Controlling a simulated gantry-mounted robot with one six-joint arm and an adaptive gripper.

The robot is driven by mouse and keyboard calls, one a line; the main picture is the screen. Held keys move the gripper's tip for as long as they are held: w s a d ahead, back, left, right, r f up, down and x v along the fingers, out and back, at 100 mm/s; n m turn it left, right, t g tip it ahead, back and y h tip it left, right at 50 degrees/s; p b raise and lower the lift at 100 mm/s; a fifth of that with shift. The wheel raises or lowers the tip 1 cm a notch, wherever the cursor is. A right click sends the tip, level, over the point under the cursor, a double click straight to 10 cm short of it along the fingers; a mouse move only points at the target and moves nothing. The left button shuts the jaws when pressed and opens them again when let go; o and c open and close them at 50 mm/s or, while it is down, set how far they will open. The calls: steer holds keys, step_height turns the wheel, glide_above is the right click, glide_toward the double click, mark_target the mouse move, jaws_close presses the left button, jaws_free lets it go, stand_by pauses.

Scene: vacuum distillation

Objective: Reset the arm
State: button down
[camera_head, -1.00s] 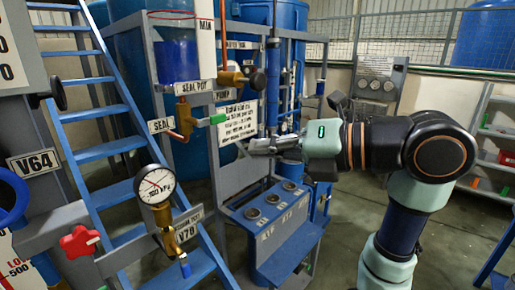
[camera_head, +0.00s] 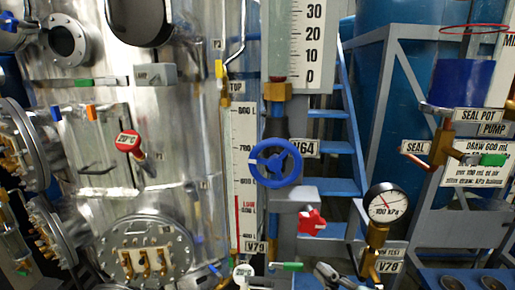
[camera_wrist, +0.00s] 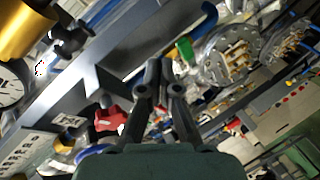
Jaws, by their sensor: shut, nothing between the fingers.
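My gripper shows in the wrist view (camera_wrist: 162,85) with its two dark fingers together and nothing held between them. Most of my arm is below the head view. In the wrist view, the red knob (camera_wrist: 112,118) is just left of the fingers and the gauge (camera_wrist: 12,85) is at the left edge. I cannot tell the exact gaps to them.
A blue handwheel (camera_head: 275,163) is on the V64 pipe. A steel vessel (camera_head: 150,200) with flanges fills the left. A blue ladder (camera_head: 335,187) and a grey frame (camera_head: 455,222) with seal pot valves stand right. A green handle (camera_wrist: 185,50) is beyond the fingers.

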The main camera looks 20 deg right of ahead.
steer(key=s+a+f+m+g+y, duration=0.15)
steer(key=a+f+m, duration=0.35)
steer(key=a+f, duration=0.5)
steer(key=s+a+f+m+g+h, duration=0.1)
steer(key=s+a+f+m, duration=0.35)
steer(key=a, duration=0.85)
step_height(320, 180, up, 20)
steer(key=w+m+p, duration=0.1)
steer(key=w+p, duration=0.1)
steer(key=p, duration=2)
steer(key=shift+d+r+t, duration=0.25)
steer(key=shift+t, duration=0.1)
